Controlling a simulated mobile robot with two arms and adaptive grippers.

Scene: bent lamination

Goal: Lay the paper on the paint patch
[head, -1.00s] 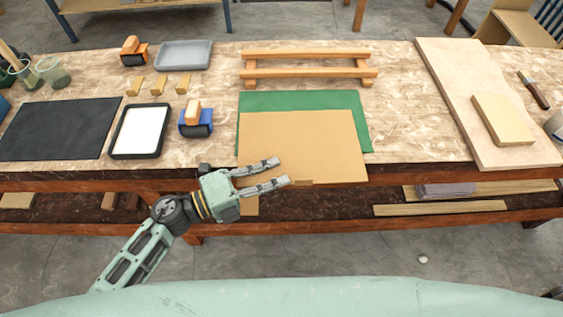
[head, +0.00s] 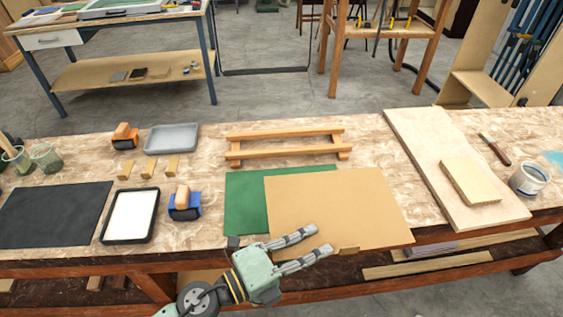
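A large tan sheet, which looks like the paper (head: 345,205), overlaps the green sheet (head: 245,205) and reaches the table's front edge. A small tan tab sits on its near edge. My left gripper (head: 321,243) is at that edge; its fingers show a gap, with their tips by the tab, and the sheet moves with it, so it appears held. Whether the sheet is clear of the table is hard to tell. A light blue patch, likely the paint patch (head: 554,157), shows at the far right, cut by the frame. My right gripper is not in view.
A white can (head: 528,180) stands left of the blue patch, with a brush (head: 496,149) nearby. A pale board (head: 440,165) carrying a wood block (head: 470,181) lies between sheet and can. A wooden rack (head: 285,148) stands behind. A black-rimmed tray (head: 130,216) is left.

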